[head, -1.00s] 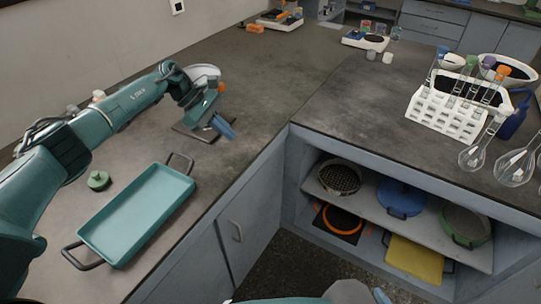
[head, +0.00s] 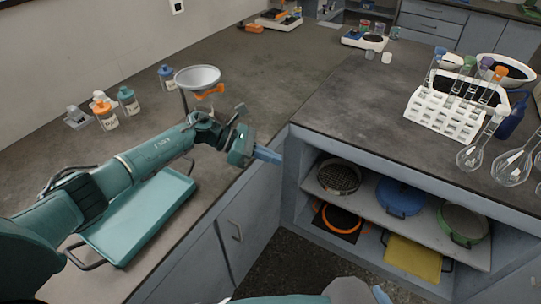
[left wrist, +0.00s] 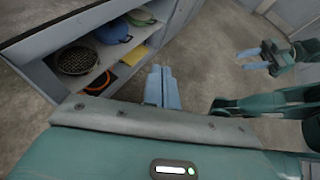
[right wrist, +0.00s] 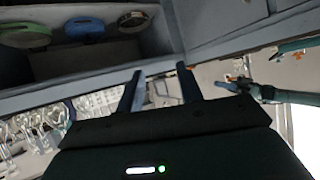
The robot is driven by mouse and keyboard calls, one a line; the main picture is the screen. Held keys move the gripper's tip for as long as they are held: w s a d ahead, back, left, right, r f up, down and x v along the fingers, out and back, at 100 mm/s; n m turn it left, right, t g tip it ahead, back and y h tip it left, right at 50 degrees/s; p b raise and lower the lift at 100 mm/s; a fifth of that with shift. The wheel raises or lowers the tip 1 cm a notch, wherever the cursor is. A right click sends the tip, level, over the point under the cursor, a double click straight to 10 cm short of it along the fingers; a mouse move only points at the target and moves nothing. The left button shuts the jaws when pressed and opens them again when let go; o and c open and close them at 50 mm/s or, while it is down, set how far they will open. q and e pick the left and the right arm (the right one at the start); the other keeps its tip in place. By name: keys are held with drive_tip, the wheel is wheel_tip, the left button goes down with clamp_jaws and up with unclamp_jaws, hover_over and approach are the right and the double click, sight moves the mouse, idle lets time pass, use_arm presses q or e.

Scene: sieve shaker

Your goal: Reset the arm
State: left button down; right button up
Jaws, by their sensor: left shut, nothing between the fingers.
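My left gripper (head: 268,155) is shut and empty in the head view, past the counter's front edge and left of the open shelf. Its blue fingers (left wrist: 161,88) lie together in the left wrist view, over the floor. My left arm reaches across the teal tray (head: 120,255), hiding part of it. My right gripper (right wrist: 160,85) shows in the right wrist view with its two fingers apart and nothing between them. In the head view only a bit of my right arm shows at the bottom edge.
A white bowl on an orange-clamped stand (head: 198,77) and several bottles (head: 129,100) stand behind my left arm. Shelves right of the left gripper hold a sieve (head: 339,176), a blue pan (head: 399,197) and a yellow item (head: 413,260). A white tube rack (head: 447,115) stands on the right counter.

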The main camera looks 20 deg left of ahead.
idle(0.3)
use_arm(q)
drive_tip(key=s+d+n+t+h+p, duration=0.1)
drive_tip(key=s+d+n+t, duration=0.35)
drive_tip(key=n, duration=0.65)
drive_tip(key=s+d+n+t, duration=0.4)
drive_tip(key=d+n+t, duration=0.15)
drive_tip(key=n, duration=0.55)
drive_tip(key=s+a+f+n+y, duration=0.5)
drive_tip(key=s+n, duration=0.3)
drive_tip(key=n, duration=0.5)
drive_tip(key=s+a+f+n+g+y+p, duration=0.1)
drive_tip(key=s+a+f+n+y, duration=0.4)
drive_tip(key=s+n, duration=0.4)
drive_tip(key=n, duration=0.4)
drive_tip(key=shift+s+g, duration=0.15)
drive_tip(key=shift+g, duration=0.15)
use_arm(e)
drive_tip(key=shift+s+d+f+h, duration=0.25)
drive_tip(key=shift+d+f+h, duration=0.25)
drive_tip(key=shift+d+f, duration=0.35)
use_arm(q)
drive_tip(key=shift+d, duration=0.1)
use_arm(e)
drive_tip(key=shift+r, duration=0.1)
